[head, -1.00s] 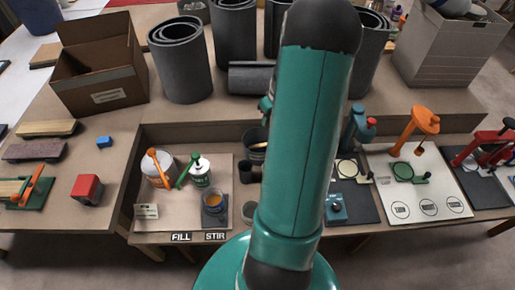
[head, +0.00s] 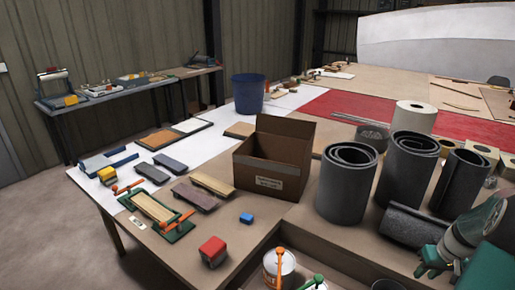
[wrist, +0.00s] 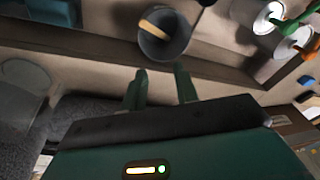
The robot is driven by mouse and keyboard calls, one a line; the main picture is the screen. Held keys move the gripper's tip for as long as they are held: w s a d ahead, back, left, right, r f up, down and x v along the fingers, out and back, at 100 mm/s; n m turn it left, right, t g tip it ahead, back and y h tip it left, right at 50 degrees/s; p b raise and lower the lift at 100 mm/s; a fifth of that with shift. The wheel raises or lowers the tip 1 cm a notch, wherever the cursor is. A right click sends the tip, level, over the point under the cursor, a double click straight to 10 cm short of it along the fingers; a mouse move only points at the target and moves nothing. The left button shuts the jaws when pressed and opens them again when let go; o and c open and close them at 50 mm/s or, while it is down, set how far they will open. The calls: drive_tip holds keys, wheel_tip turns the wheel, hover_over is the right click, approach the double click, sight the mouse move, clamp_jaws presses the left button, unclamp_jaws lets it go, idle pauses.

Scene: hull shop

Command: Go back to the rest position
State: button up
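My gripper (head: 438,266) shows at the lower right of the head view, close in front of the dark grey rolls. In the wrist view my gripper (wrist: 161,86) has its two green fingers apart with nothing between them. Beyond the fingertips is a grey pot (wrist: 165,38) with a wooden stick in it, apart from the fingers. Most of my arm is outside the head view.
Upright grey rolls (head: 346,185) and a lying roll (head: 402,226) stand close to my gripper. A cardboard box (head: 268,165), a red block (head: 212,251) and a blue block (head: 246,218) are on the bench. Open floor (head: 45,235) lies at the left.

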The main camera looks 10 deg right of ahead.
drive_tip(key=w+a+r+n+h, duration=0.1)
drive_tip(key=w+a+r, duration=0.2)
drive_tip(key=a+r, duration=0.55)
drive_tip(key=w+a+r+n, duration=0.1)
drive_tip(key=w+a+r, duration=0.3)
drive_tip(key=a, duration=0.8)
drive_tip(key=s+a+r+t, duration=0.1)
drive_tip(key=s+a+r, duration=0.1)
drive_tip(key=a, duration=0.5)
drive_tip(key=s+a+r+n+t, duration=0.1)
drive_tip(key=s+a+r, duration=0.2)
drive_tip(key=s+a, duration=0.2)
drive_tip(key=s+a+r+t, duration=0.1)
drive_tip(key=s+a+r, duration=0.1)
drive_tip(key=a, duration=0.7)
drive_tip(key=shift+s+a+r+n+y, duration=0.2)
drive_tip(key=shift+s+a+n+y, duration=0.1)
drive_tip(key=shift+s, duration=0.6)
